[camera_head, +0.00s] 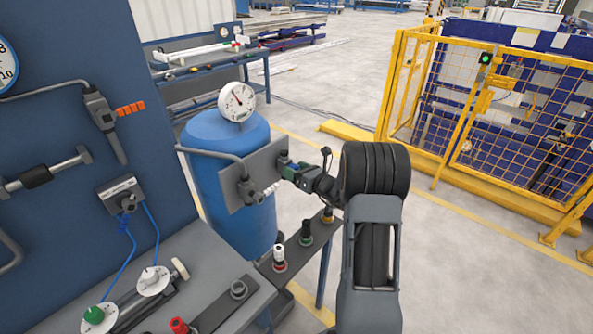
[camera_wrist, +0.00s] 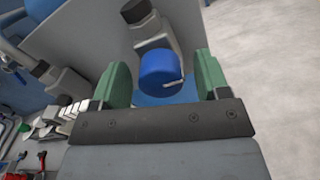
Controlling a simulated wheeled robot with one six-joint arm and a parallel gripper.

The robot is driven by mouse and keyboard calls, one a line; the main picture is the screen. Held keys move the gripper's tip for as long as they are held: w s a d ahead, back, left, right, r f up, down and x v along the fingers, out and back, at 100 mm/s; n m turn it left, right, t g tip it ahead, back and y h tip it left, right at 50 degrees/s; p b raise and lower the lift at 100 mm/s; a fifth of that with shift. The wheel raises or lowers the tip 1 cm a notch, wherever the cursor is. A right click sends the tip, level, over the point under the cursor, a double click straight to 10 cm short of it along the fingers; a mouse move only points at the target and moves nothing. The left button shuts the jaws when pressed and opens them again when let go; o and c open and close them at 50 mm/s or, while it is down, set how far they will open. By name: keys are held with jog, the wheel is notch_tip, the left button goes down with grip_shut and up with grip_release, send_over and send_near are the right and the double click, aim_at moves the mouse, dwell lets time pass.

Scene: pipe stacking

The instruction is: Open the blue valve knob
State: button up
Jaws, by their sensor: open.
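The blue valve knob (camera_wrist: 160,70) shows in the wrist view, on a grey valve body fixed to a grey plate (camera_wrist: 92,40). My gripper (camera_wrist: 162,82) has its two green jaws apart, one on each side of the knob. A gap shows between the knob and each jaw, so it looks unheld. In the head view my gripper (camera_head: 288,170) reaches the right side of the grey plate (camera_head: 262,172) beside the blue tank. The blue knob cannot be made out there.
The blue tank (camera_head: 215,185) carries a round gauge (camera_head: 237,101). A grey shelf with several small knobs (camera_head: 306,232) lies below my arm. A blue panel (camera_head: 80,120) stands at left. A yellow mesh fence (camera_head: 480,110) stands at right, with open floor before it.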

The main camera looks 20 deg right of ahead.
jog(key=c, duration=0.9)
jog(key=shift+c, duration=0.2)
